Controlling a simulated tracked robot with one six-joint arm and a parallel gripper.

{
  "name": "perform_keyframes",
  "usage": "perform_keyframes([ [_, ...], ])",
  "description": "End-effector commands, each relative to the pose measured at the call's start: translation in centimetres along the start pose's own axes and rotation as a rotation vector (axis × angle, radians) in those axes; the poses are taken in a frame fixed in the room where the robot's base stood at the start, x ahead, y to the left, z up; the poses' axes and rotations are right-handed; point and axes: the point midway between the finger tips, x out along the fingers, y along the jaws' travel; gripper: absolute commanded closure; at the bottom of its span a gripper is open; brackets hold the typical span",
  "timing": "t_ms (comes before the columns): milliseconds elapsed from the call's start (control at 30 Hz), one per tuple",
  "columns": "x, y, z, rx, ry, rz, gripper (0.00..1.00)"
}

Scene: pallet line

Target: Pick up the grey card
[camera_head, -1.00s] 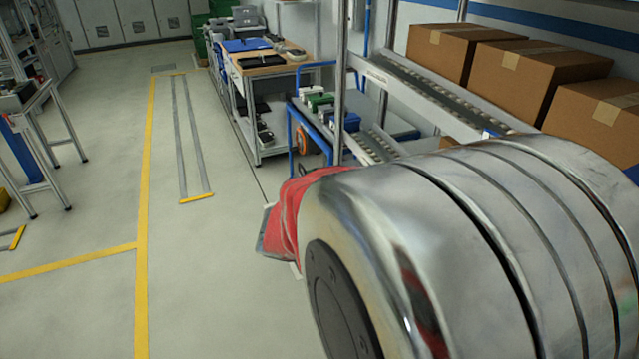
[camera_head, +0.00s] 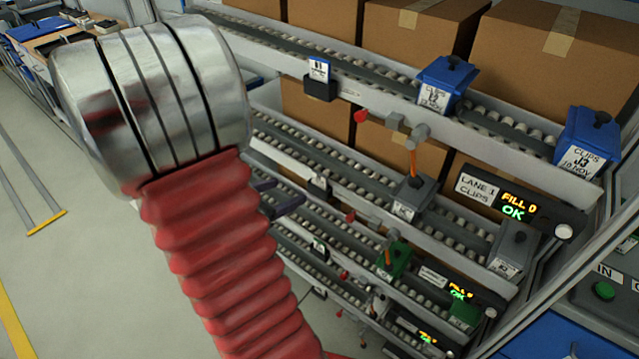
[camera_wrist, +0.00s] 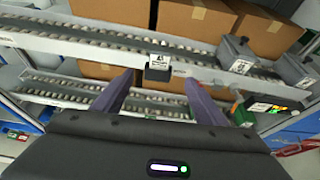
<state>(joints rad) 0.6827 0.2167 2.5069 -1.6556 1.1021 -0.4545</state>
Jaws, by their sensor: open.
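Two grey labelled pieces with knobs on top sit on the second roller lane: one (camera_head: 414,196) near the lane's middle, under an orange rod, and one (camera_head: 513,248) at its right end. In the wrist view they show at the upper right, the nearer one (camera_wrist: 236,52) and the farther one (camera_wrist: 297,70). I cannot tell which, if either, is the grey card. My gripper (camera_head: 281,192) is open before the rack, left of both grey pieces. In the wrist view its fingers (camera_wrist: 157,78) are apart, with nothing held; a dark label holder (camera_wrist: 159,68) shows beyond them.
Blue labelled pieces (camera_head: 447,82) (camera_head: 589,140) sit on the top lane, green pieces (camera_head: 396,259) lower down. Cardboard boxes (camera_head: 420,32) stand behind. A lane display (camera_head: 515,205) and rack post are at right. Open floor (camera_head: 60,290) lies left.

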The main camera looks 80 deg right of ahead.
Motion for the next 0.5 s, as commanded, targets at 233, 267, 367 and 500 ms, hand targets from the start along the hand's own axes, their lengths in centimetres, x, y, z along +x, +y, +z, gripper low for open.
perform_keyframes([
  [233, 1.9, -0.1, 0.0, 0.002, 0.000, -0.004, 0.34],
  [267, 2.3, -0.1, 0.0, 0.002, 0.000, -0.005, 0.34],
  [367, 3.4, -0.1, 0.0, 0.002, 0.001, -0.005, 0.34],
  [500, 5.1, -0.1, 0.0, 0.002, 0.001, -0.004, 0.34],
])
